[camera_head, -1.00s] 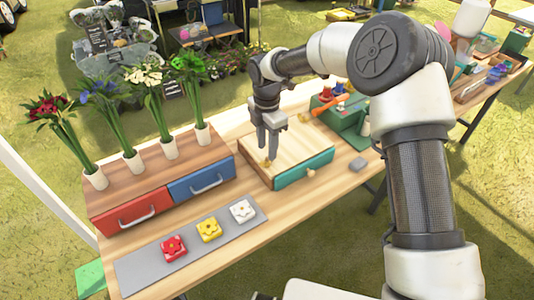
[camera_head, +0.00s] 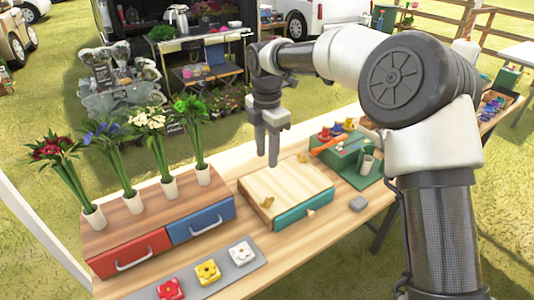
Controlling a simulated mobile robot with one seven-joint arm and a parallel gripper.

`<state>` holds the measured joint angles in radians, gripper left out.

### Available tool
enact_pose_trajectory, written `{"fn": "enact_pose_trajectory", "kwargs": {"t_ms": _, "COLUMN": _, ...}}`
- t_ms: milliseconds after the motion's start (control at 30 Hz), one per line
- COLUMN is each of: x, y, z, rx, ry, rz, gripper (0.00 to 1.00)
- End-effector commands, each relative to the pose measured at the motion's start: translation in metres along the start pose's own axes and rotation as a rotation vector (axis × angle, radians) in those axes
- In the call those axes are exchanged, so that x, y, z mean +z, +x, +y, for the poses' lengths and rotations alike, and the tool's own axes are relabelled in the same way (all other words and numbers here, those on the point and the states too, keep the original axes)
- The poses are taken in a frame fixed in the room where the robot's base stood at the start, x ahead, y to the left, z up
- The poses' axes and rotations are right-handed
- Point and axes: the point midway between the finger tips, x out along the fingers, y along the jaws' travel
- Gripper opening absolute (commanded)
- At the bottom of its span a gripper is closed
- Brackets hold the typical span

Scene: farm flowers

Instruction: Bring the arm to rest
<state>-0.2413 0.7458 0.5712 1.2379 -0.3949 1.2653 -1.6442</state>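My arm reaches in from the right side of the picture and bends down at the wrist. A small tan piece (camera_head: 267,202) lies on the box top, below and apart from the fingertips.
Several vases of flowers (camera_head: 168,186) stand on the box with red (camera_head: 130,255) and blue (camera_head: 201,219) drawers. Flower tiles (camera_head: 206,271) lie on a grey mat at the front. A green box (camera_head: 350,160) with spools stands right of the wooden box.

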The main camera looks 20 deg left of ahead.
Motion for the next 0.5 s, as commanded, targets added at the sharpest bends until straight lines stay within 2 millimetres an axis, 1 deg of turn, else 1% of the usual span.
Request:
{"fn": "enact_pose_trajectory", "kwargs": {"t_ms": 167, "x": 0.000, "y": -0.001, "z": -0.001, "rx": 0.001, "ry": 0.003, "rz": -0.001, "gripper": 0.37}}
{"fn": "enact_pose_trajectory", "kwargs": {"t_ms": 267, "x": 0.004, "y": -0.013, "z": -0.008, "rx": 0.008, "ry": 0.047, "rz": -0.018, "gripper": 0.37}}
{"fn": "enact_pose_trajectory", "kwargs": {"t_ms": 367, "x": 0.015, "y": -0.042, "z": -0.030, "rx": 0.027, "ry": 0.177, "rz": -0.060, "gripper": 0.37}}
{"fn": "enact_pose_trajectory", "kwargs": {"t_ms": 467, "x": 0.029, "y": -0.080, "z": -0.070, "rx": 0.063, "ry": 0.397, "rz": -0.112, "gripper": 0.37}}
{"fn": "enact_pose_trajectory", "kwargs": {"t_ms": 500, "x": 0.035, "y": -0.095, "z": -0.089, "rx": 0.083, "ry": 0.501, "rz": -0.131, "gripper": 0.37}}
